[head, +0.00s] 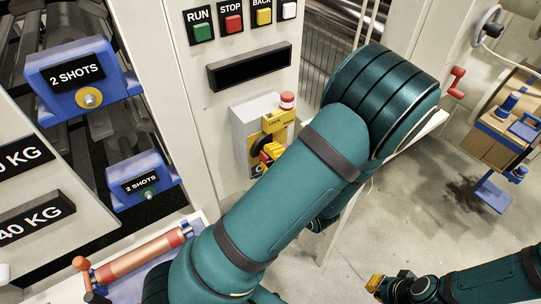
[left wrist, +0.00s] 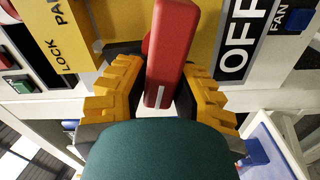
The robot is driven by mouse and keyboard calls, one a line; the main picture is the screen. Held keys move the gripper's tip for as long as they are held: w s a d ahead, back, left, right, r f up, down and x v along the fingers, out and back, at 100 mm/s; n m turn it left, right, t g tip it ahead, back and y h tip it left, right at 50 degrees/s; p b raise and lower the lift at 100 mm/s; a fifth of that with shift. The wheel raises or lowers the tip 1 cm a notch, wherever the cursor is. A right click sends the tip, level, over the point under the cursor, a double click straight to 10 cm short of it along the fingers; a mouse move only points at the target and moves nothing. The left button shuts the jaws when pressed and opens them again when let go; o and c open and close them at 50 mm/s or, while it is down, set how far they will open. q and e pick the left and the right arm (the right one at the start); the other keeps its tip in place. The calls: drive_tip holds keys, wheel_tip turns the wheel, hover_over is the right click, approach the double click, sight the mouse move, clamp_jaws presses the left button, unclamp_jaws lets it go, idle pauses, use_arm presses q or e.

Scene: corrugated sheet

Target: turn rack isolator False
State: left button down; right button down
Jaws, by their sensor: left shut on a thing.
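The rack isolator is a grey box (head: 243,130) on the white panel in the head view, with a yellow lock plate (head: 279,121). In the left wrist view its red handle (left wrist: 172,55) stands upright in the picture, tilted slightly, against the yellow plate (left wrist: 125,25). A black OFF label (left wrist: 241,40) lies to its right. My left gripper (left wrist: 160,100), with yellow stepped fingers, is shut on the red handle, one finger on each side. In the head view the left gripper (head: 270,153) partly hides the box front. My right gripper (head: 375,283) hangs low at the right, away from the isolator; its jaw state is unclear.
Above the isolator are a black display (head: 249,67) and the RUN (head: 202,30) and STOP (head: 233,23) buttons. A red-topped button (head: 287,100) sits on the box top. Blue 2 SHOTS boxes (head: 84,78) stand left. Open floor (head: 400,220) lies right of my left arm.

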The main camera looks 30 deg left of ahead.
use_arm(q)
drive_tip(key=shift+f+n, duration=0.15)
drive_tip(key=shift+n, duration=0.95)
drive_tip(key=c, duration=0.7)
unclamp_jaws()
drive_tip(key=shift+c, duration=0.2)
drive_tip(key=shift+d+f, duration=0.1)
drive_tip(key=v, duration=1.1)
drive_tip(key=shift+s+d, duration=0.2)
drive_tip(key=shift+d, duration=0.1)
